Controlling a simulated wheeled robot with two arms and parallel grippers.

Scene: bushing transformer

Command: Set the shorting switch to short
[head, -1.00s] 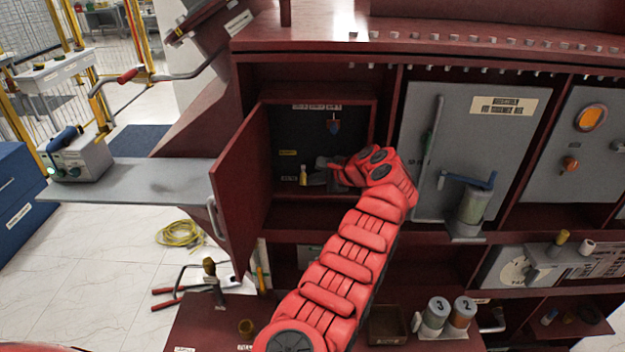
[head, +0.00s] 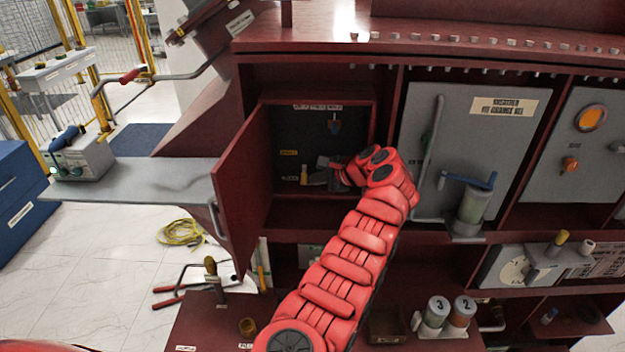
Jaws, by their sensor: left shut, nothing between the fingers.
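A small open cabinet compartment with a dark back panel (head: 294,133) sits at the middle left, its dark red door (head: 243,178) swung open to the left. Inside, a small yellow-tipped piece (head: 304,175) stands low on the left, beside a small label. My left gripper (head: 323,170) is in the lower part of the compartment, shut and empty, just right of the yellow-tipped piece. My red wrist hides the compartment's lower right. My right gripper is out of view.
To the right is a grey panel (head: 497,135) with a blue-handled crank (head: 467,181). Cans marked 3 and 2 (head: 437,312) stand below. A grey shelf (head: 130,180) juts out left of the open door. A yellow cable coil (head: 181,232) lies on the floor.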

